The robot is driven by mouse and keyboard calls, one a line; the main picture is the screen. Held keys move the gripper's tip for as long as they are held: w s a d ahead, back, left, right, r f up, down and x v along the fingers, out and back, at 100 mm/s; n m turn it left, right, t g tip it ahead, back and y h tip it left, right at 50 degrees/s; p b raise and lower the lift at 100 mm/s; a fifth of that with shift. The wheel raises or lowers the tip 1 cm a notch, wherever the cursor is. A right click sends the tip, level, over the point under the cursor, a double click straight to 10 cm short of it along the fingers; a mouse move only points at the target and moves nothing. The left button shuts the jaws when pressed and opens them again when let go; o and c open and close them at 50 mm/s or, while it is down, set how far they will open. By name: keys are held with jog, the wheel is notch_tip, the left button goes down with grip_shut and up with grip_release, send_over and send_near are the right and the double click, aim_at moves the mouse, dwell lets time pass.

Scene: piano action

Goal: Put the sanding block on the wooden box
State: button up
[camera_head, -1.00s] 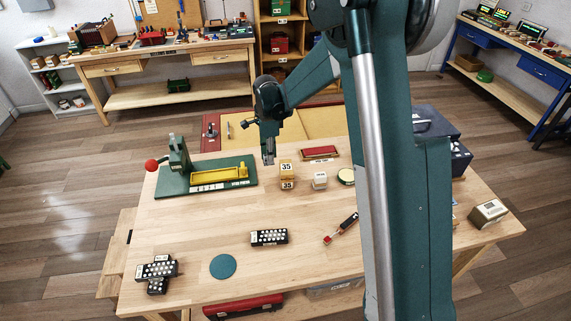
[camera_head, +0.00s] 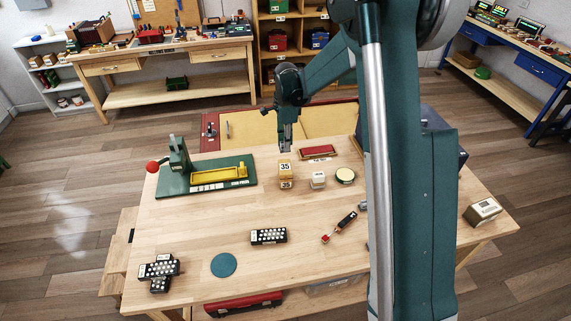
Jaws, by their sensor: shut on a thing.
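My gripper (camera_head: 285,147) points down over the far part of the workbench, at the far edge of a small wooden box (camera_head: 285,167) marked 35. It is shut on a small greyish piece, likely the sanding block. That piece is too small to tell apart clearly from the fingertips.
A white block (camera_head: 318,180), a round tin (camera_head: 345,175) and a red tray (camera_head: 318,152) stand close by on the right. A green press (camera_head: 207,180) with a yellow tray is on the left. The table's middle is mostly clear around a black dotted block (camera_head: 268,236).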

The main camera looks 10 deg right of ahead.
jog(key=shift+f, duration=2.8)
jog(key=shift+f, duration=1.85)
jog(key=shift+f, duration=0.2)
jog(key=o, duration=0.9)
jog(key=shift+r, duration=0.25)
notch_tip(320, 180, up, 12)
jog(key=shift+f, duration=0.1)
